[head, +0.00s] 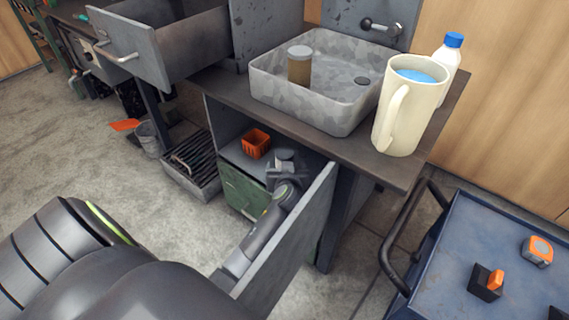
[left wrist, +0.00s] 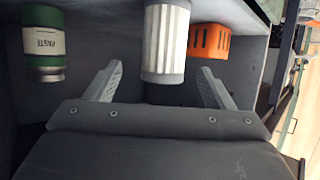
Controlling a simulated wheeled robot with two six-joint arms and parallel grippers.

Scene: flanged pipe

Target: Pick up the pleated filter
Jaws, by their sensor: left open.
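The pleated filter (left wrist: 166,40) is a white ribbed cylinder at the top middle of the left wrist view. My left gripper (left wrist: 160,70) is open, with one finger on each side of the filter in the picture. Gaps show on both sides, and neither finger visibly touches it. In the head view my left gripper (head: 286,172) is inside the open cabinet under the sink counter. I cannot clearly make out the filter there. My right gripper is not in view.
An orange slotted bin (left wrist: 208,41) stands close beside the filter; it also shows in the head view (head: 256,144). A green labelled canister (left wrist: 44,42) is on the other side. The open cabinet door (head: 285,245) runs along my arm. The counter (head: 395,168) overhangs the cabinet.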

